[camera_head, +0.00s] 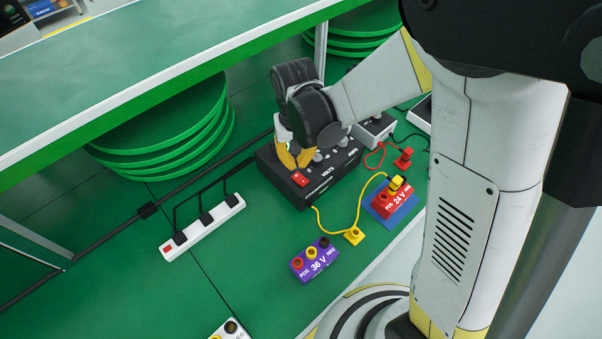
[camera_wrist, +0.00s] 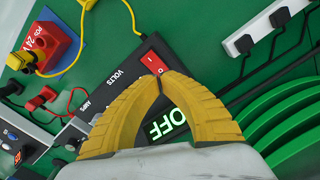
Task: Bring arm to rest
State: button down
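My gripper (camera_head: 296,164) is above the near left end of a black power supply (camera_head: 318,185) marked VOLTS and AMPS. In the wrist view its two yellow fingers (camera_wrist: 160,78) meet at the tips, with nothing seen between them. The tips are right beside a red rocker switch (camera_wrist: 154,63); the switch (camera_head: 299,179) also shows in the head view. I cannot tell whether they touch it. A green lit display reading OFF (camera_wrist: 168,125) is partly hidden behind the fingers. My arm is bent out over the bench.
A purple 36 V block (camera_head: 314,262) and a red 24 V block (camera_head: 390,200) stand nearby, with yellow and red cables. A white power strip (camera_head: 203,228) lies left. Stacked green discs (camera_head: 160,150) sit under a shelf (camera_head: 150,75).

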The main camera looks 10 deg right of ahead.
jog(key=shift+r+p, duration=0.55)
jog(key=shift+r, duration=0.5)
